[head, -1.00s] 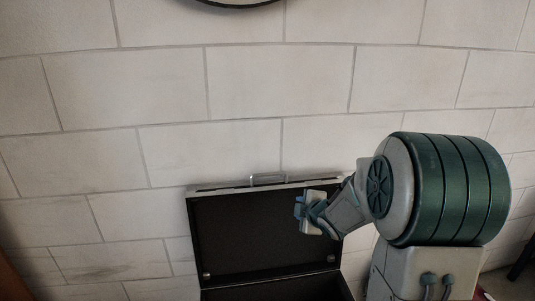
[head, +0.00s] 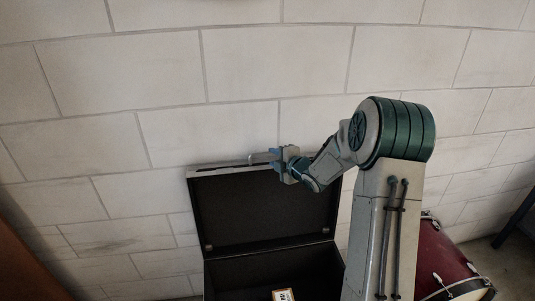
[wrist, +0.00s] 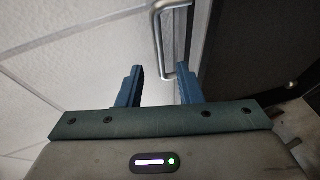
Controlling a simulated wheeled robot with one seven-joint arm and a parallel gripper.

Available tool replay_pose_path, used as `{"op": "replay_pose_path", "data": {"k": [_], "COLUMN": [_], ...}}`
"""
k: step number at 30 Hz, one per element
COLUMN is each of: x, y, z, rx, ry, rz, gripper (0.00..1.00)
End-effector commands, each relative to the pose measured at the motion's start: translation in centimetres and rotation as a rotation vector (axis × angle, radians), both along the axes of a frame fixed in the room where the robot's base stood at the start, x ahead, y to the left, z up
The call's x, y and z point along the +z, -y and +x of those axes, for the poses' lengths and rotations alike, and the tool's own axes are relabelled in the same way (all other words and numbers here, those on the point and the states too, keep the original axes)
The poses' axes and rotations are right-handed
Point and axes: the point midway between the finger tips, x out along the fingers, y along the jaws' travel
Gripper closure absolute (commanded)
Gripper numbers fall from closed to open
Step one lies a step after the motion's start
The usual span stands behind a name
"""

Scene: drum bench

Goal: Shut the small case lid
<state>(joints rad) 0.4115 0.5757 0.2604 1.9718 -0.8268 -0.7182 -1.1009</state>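The small case (head: 270,270) stands open with its black lid (head: 255,210) upright against the wall side. A metal handle (wrist: 166,40) sits on the lid's top edge; in the head view my gripper partly covers it. My gripper (head: 279,162) is at the lid's top edge, right of the lid's middle. In the wrist view my gripper's two blue fingers (wrist: 158,85) are apart, with the handle just ahead of and between their tips. Whether a finger touches the handle or lid I cannot tell.
A white labelled item (head: 283,295) lies inside the case bottom. A red drum (head: 452,262) stands to the right behind my arm. A pale block wall (head: 90,90) is behind the case. A brown edge (head: 25,262) shows at lower left.

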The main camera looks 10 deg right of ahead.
Motion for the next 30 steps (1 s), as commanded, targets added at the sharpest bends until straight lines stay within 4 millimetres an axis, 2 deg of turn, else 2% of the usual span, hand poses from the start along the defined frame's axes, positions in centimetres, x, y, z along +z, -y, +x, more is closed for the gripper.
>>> {"op": "replay_pose_path", "data": {"k": [3, 9, 22, 25, 26, 30], "x": [-0.5, -1.2, -1.5, -1.5, -1.5, -1.5], "y": [-0.8, -1.6, -1.9, -1.9, -1.9, -1.8], "z": [1.9, 3.8, 4.5, 4.5, 4.5, 4.5], "rx": [0.002, 0.001, -0.001, -0.001, -0.001, -0.001], "ry": [0.0, 0.0, 0.0, 0.0, 0.0, -0.001], "rz": [0.001, -0.001, 0.0, 0.0, 0.0, -0.001], "gripper": [0.67, 0.67, 0.67, 0.95, 1.0, 1.0]}}
